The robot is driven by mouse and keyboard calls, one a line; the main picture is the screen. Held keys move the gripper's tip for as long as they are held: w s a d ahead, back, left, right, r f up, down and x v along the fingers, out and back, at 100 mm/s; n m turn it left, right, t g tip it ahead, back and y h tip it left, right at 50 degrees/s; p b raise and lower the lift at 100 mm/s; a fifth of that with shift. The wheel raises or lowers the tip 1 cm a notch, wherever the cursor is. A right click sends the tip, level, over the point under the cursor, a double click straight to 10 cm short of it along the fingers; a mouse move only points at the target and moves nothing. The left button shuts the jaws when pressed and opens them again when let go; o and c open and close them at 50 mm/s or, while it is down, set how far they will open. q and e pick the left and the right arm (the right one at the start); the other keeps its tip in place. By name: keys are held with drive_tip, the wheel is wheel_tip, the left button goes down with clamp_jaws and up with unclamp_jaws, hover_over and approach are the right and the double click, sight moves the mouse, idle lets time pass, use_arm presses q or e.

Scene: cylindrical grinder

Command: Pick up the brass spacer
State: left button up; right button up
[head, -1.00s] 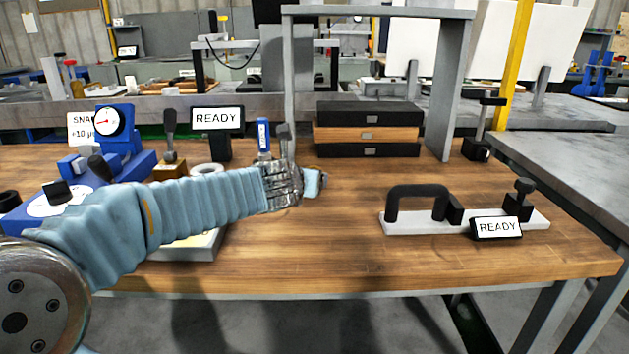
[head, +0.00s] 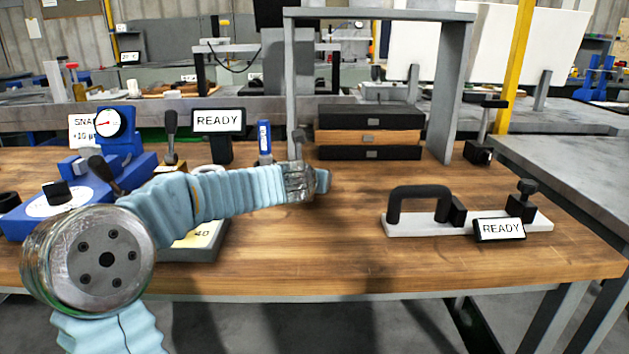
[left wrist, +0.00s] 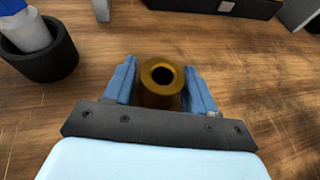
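The brass spacer (left wrist: 161,85) shows in the left wrist view as a short gold cylinder with a dark hole in its top. It stands upright on the wooden bench. My left gripper (left wrist: 161,78) has its two blue fingers on either side of it, with only narrow gaps, and I see no clear grip on it. In the head view, my left gripper (head: 323,181) is low over the middle of the bench, and it and the arm hide the spacer. My right gripper is not in view.
A dark cup with a blue-capped marker (left wrist: 40,45) stands left of the gripper. Stacked drawers (head: 368,135) and a grey frame (head: 291,85) stand behind. A black-handled fixture (head: 420,222) lies right, a blue gauge stand (head: 125,170) left. Bench between gripper and fixture is clear.

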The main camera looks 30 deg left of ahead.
use_arm(q)
drive_tip(key=c, duration=0.7)
drive_tip(key=shift+c, duration=1)
drive_tip(key=shift+r, duration=0.15)
